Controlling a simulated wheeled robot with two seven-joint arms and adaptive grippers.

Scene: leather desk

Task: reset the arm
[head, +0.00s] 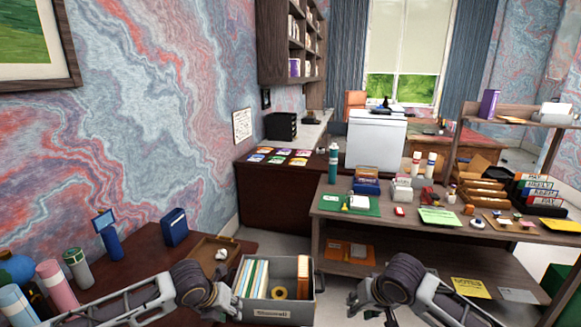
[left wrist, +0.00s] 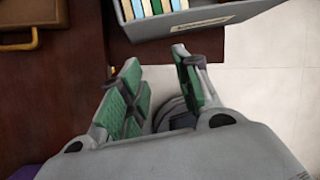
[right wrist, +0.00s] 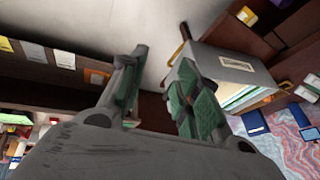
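My left gripper (left wrist: 156,55) is open in the left wrist view, with nothing between its green-padded fingers. Dark brown desk and pale floor lie beneath it, and the grey box is just beyond its fingertips. My right gripper (right wrist: 163,56) is also open and empty in the right wrist view, with pale floor beyond its fingertips. In the head view both arms reach in low, one on each side of the grey box; their fingertips cannot be made out clearly there.
The grey labelled box (head: 262,312) holds files, a yellow ring and an orange item. A brown tray (head: 232,246) and several bottles stand on the dark desk (head: 140,262) at left. A crowded wooden shelf table (head: 400,228) stands at right. Floor shows between them.

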